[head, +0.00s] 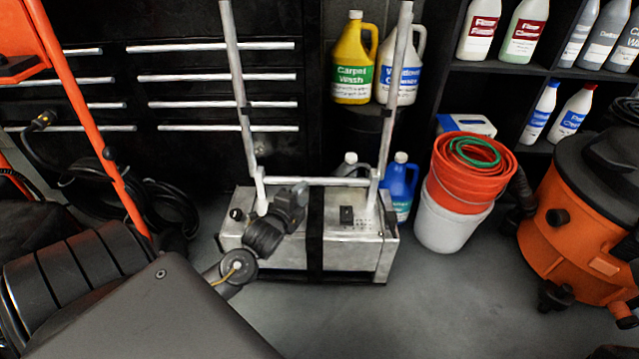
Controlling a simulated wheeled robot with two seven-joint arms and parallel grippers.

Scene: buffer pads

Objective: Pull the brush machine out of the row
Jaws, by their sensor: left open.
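The brush machine (347,247) is a scuffed silver metal box with a dark vertical band down its middle. It stands on the floor at the centre, in front of the black drawers. Its tall silver handle frame (238,85) has two uprights and a low crossbar (325,182). My left arm reaches in from the lower left. My left gripper (298,192) is open, in front of the machine's top, close to the left part of the crossbar. I cannot tell whether it touches the bar. The arm hides part of the box's left front. My right gripper is out of view.
To the right stand red buckets in a white bucket (450,228) and an orange vacuum (580,225). To the left are an orange-framed machine (75,110) and black hoses (165,205). Bottles stand behind. Grey floor (400,315) is clear in front.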

